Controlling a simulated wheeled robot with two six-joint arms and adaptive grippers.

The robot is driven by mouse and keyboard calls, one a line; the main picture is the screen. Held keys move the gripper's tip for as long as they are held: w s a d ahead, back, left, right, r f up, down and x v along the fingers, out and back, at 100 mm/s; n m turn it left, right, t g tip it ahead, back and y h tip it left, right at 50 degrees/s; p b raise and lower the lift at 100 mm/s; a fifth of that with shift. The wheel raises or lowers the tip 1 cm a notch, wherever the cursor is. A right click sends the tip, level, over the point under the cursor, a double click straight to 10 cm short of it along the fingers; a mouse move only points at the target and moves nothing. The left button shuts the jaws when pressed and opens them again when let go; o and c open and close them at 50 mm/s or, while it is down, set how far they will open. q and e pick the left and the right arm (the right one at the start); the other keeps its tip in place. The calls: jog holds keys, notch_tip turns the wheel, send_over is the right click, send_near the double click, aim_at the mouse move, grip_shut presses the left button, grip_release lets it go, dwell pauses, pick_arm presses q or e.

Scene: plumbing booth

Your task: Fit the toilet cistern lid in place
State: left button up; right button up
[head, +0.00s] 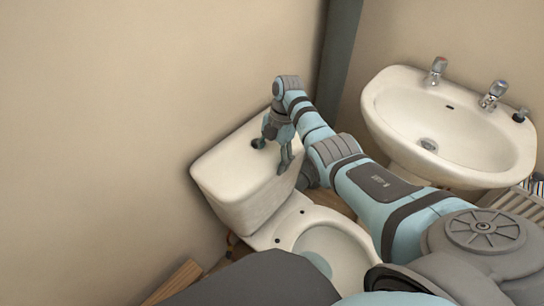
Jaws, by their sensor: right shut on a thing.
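The cistern lid (232,165) is a white slab lying over the top of the toilet cistern (245,211), against the wall. It looks roughly level and lined up with the cistern; I cannot tell whether a small gap remains under it. The gripper and wrist hide part of that end. My left gripper is not in view.
The toilet bowl (335,245) stands in front of the cistern, partly hidden by my arm. A white basin (455,125) with two taps is on the right. A dark vertical post (338,60) stands behind. A wooden board (176,281) lies low at the left.

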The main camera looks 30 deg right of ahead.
jog(key=o, duration=1.6)
jog(key=shift+r, duration=0.1)
jog(key=o, duration=0.4)
jog(key=shift+o, duration=0.2)
jog(key=shift+s, duration=0.15)
jog(key=v, duration=0.7)
jog(key=shift+r, duration=0.25)
